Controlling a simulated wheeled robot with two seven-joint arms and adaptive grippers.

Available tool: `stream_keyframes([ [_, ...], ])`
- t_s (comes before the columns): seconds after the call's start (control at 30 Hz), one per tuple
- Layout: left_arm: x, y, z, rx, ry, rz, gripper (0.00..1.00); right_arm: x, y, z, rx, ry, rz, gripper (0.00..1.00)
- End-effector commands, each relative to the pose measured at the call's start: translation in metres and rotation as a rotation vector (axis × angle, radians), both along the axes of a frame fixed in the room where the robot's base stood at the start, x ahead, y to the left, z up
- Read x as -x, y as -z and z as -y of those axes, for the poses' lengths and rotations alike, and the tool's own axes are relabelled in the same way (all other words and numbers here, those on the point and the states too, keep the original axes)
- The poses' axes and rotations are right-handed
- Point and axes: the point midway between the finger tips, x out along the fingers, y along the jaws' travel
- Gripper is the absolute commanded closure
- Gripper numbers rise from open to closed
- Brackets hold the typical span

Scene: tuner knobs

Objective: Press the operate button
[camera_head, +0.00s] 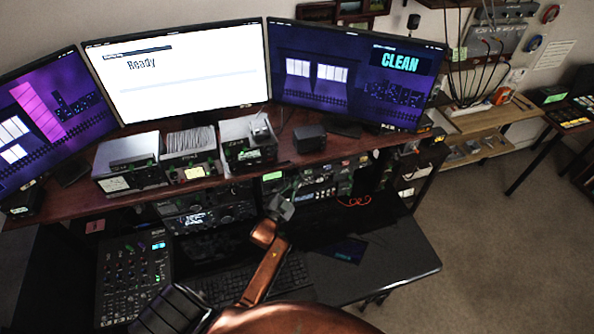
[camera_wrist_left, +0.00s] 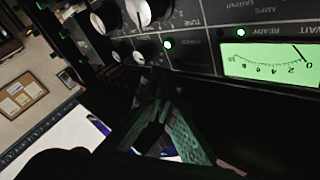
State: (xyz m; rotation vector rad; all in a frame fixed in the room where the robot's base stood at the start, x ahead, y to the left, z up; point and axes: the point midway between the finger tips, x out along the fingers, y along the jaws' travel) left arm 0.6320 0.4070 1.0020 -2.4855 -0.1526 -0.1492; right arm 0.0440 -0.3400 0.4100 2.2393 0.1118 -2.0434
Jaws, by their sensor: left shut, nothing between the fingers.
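A black front panel (camera_wrist_left: 205,40) with silver knobs (camera_wrist_left: 140,12), small lights and a green-lit meter (camera_wrist_left: 268,62) fills the upper part of the left wrist view and appears upside down. I cannot make out the operate button for certain. My left gripper (camera_wrist_left: 160,92) is shut and empty, its tips just below the knob row; contact cannot be told. In the head view the left gripper (camera_head: 285,197) is in front of the lower rack of radio gear (camera_head: 205,215).
Three monitors stand behind; the middle one (camera_head: 180,75) reads "Ready", the right one (camera_head: 350,75) "CLEAN". Boxed units (camera_head: 130,165) and a small black box (camera_head: 309,139) stand on the wooden shelf (camera_head: 75,203). A keyboard (camera_head: 285,280) and a mixer (camera_head: 133,280) lie below.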

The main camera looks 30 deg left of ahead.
Motion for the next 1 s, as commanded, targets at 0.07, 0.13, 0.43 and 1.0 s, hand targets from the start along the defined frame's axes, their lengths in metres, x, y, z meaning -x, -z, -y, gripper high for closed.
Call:
stream_keyframes([
  [0.07, 0.001, 0.0, 0.001, 0.001, 0.0, 0.0, 1.0, 0.0, -0.001, 0.0, 0.0, 0.0, 0.0, 0.6],
  [0.13, 0.004, 0.0, 0.005, 0.002, 0.0, -0.001, 1.0, 0.0, -0.003, 0.0, 0.0, 0.0, 0.001, 0.6],
  [0.43, 0.023, -0.001, 0.026, 0.001, 0.0, -0.001, 1.0, -0.001, -0.014, 0.0, 0.0, 0.0, 0.002, 0.6],
  [1.0, 0.039, 0.0, 0.046, 0.0, 0.0, 0.0, 1.0, -0.002, -0.021, 0.0, 0.001, 0.0, 0.003, 0.6],
])
